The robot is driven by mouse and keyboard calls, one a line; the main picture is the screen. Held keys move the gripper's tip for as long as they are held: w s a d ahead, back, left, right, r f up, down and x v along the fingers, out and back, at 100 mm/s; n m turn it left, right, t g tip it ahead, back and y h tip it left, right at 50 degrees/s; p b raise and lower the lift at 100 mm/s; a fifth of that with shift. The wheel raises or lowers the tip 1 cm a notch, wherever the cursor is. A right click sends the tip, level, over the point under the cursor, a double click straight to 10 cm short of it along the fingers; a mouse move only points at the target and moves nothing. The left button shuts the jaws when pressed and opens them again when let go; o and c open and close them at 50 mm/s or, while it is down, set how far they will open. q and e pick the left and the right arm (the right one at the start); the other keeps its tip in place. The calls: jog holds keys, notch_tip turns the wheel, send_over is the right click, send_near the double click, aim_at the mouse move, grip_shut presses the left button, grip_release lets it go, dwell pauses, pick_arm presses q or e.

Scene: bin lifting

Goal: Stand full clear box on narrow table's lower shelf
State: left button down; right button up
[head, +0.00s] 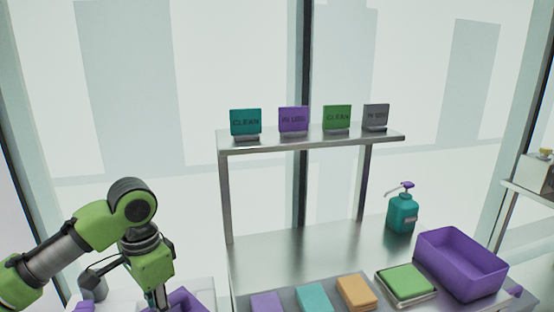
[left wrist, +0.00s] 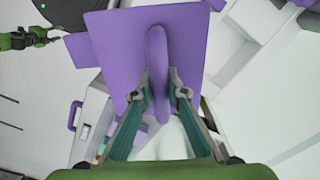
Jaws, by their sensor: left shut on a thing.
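My left gripper (head: 160,298) reaches down at the lower left of the head view. Part of a purple thing (head: 188,300) shows beside the gripper at the bottom edge of the head view. I cannot make out a full clear box or a lower shelf in either view. A green arm part (left wrist: 25,40) shows at the left wrist view's upper left; whether its gripper is open or shut cannot be told.
A steel table (head: 290,258) carries a raised shelf (head: 310,141) with several coloured signs. On it are a teal pump bottle (head: 402,215), an empty purple bin (head: 470,245) and folded cloths (head: 357,292). A pale box-like body with a purple handle (left wrist: 75,115) shows in the left wrist view.

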pick_arm(q)
jog(key=s+d+f+n, duration=0.1)
jog(key=s+d+n, duration=0.1)
jog(key=s+n, duration=0.2)
jog(key=s+d+f+n, duration=0.2)
jog(key=s+n, duration=0.2)
jog(key=s, duration=0.5)
jog(key=shift+f, duration=0.3)
jog(key=shift+s+d, duration=0.1)
jog(key=shift+s, duration=0.05)
